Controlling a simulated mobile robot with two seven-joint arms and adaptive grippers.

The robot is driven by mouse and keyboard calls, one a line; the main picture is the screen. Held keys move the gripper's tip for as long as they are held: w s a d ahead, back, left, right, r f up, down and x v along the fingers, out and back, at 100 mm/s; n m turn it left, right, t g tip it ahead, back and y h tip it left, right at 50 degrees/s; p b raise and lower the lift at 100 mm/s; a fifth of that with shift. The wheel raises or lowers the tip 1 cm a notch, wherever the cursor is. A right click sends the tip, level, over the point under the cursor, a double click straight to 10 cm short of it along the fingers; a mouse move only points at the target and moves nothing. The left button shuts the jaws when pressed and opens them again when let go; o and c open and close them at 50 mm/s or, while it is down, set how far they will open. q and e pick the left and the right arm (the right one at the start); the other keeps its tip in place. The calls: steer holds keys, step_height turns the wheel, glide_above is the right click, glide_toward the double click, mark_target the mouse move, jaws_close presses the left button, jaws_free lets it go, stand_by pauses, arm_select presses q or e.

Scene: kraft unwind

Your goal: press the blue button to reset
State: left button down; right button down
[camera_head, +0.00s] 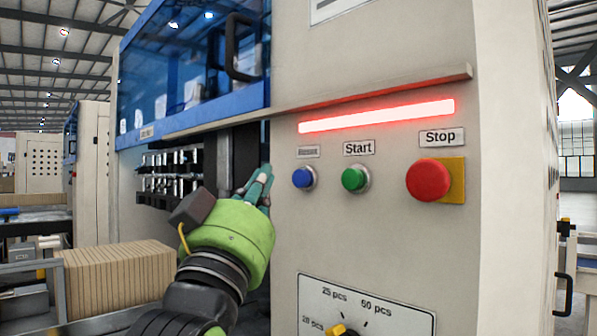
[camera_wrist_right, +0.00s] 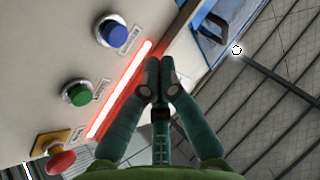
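The blue button (camera_head: 303,178) sits on the beige machine panel, at the left end of a row of buttons. Its small label above is too blurred to read. It also shows at the upper left of the right wrist view (camera_wrist_right: 112,31). My right gripper (camera_head: 264,178) is left of the blue button in the head view, apart from it, with its fingers pointing up. In the right wrist view the fingertips (camera_wrist_right: 159,64) meet with nothing between them, so it is shut and empty. My left gripper is not in view.
The green Start button (camera_head: 354,179) and the red Stop button (camera_head: 428,180) are to the right of the blue one. A lit red bar (camera_head: 380,116) runs above, under a protruding ledge (camera_head: 370,92). A dial plate (camera_head: 365,305) is below. Stacked cardboard (camera_head: 115,278) lies at left.

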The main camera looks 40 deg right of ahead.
mark_target(301, 178)
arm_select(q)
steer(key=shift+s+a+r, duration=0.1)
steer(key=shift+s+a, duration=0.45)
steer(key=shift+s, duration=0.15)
arm_select(e)
steer(key=d, duration=0.3)
steer(key=shift+w+d, duration=0.15)
steer(key=shift+d, duration=0.1)
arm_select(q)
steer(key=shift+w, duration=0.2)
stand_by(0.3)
arm_select(e)
steer(key=shift+d, duration=0.1)
steer(key=shift+d, duration=0.3)
steer(key=shift+d, duration=0.55)
stand_by(1.0)
steer(key=shift+a, duration=0.1)
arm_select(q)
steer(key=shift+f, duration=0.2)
arm_select(e)
steer(key=shift+a, duration=0.8)
